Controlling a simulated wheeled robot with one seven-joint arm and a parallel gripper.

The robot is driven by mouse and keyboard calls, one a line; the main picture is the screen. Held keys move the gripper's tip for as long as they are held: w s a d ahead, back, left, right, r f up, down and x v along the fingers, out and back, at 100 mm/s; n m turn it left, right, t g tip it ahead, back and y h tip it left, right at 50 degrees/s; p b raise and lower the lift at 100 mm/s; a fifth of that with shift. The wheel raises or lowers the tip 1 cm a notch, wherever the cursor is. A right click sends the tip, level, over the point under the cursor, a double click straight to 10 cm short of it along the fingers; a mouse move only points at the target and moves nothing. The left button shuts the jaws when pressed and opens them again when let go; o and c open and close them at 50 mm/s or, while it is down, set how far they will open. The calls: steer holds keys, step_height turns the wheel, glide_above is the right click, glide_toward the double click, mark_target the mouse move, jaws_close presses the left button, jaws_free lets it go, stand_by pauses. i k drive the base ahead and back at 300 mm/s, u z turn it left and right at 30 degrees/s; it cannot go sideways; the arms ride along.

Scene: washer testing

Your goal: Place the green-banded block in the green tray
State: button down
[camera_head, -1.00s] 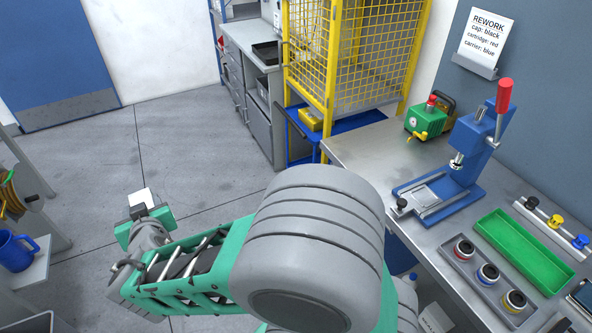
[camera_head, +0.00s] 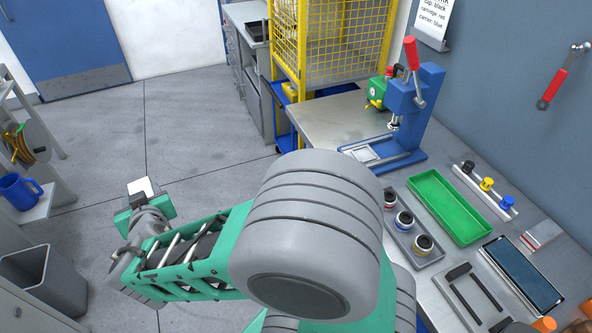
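The green tray (camera_head: 448,206) lies on the steel workbench at the right and is empty. My gripper (camera_head: 142,198) is at the left, over the floor and well away from the bench. A small piece with a white face and dark sides shows at its end. I cannot tell whether this piece is held or part of the gripper, and the fingers are not clear. I see no block with a green band that I can make out.
A grey tray (camera_head: 428,256) with several banded cylinders sits beside the green tray. A blue press (camera_head: 408,112) stands behind, and a rail with knobs (camera_head: 484,190) lies right. A grey bin (camera_head: 44,283) stands lower left.

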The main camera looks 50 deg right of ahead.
mark_target(446, 208)
steer(key=k, duration=0.1)
steer(key=z, duration=1.25)
